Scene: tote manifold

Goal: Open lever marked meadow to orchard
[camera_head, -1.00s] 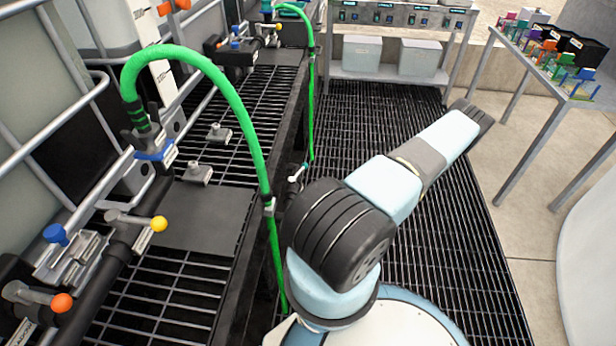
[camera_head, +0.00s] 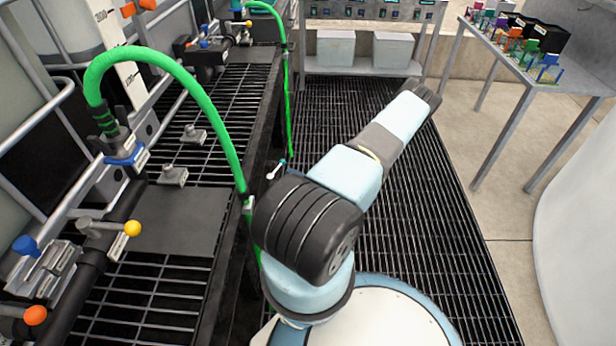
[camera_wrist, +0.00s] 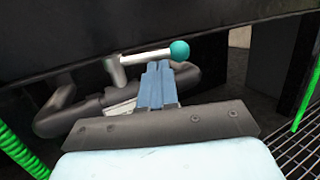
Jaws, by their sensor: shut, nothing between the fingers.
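In the wrist view a lever with a pale handle and a teal ball end (camera_wrist: 180,50) lies roughly level across a dark pipe. The lever also shows in the head view (camera_head: 275,170), low beside the rack. My gripper (camera_wrist: 158,68) has blue fingers, closed together and empty. Its tips appear just below the handle, near the ball; I cannot tell whether they touch it. A pale label plate (camera_wrist: 119,107) sits by the pipe, partly hidden by my gripper, and its words cannot be read. No marking for meadow or orchard is legible.
A green hose (camera_head: 195,95) arches over the rack at left. Yellow-ended (camera_head: 132,228) and orange-ended (camera_head: 35,315) levers stand on the near manifold. A dark beam (camera_wrist: 110,35) runs above the lever in the wrist view. The grated floor (camera_head: 430,230) at right is clear.

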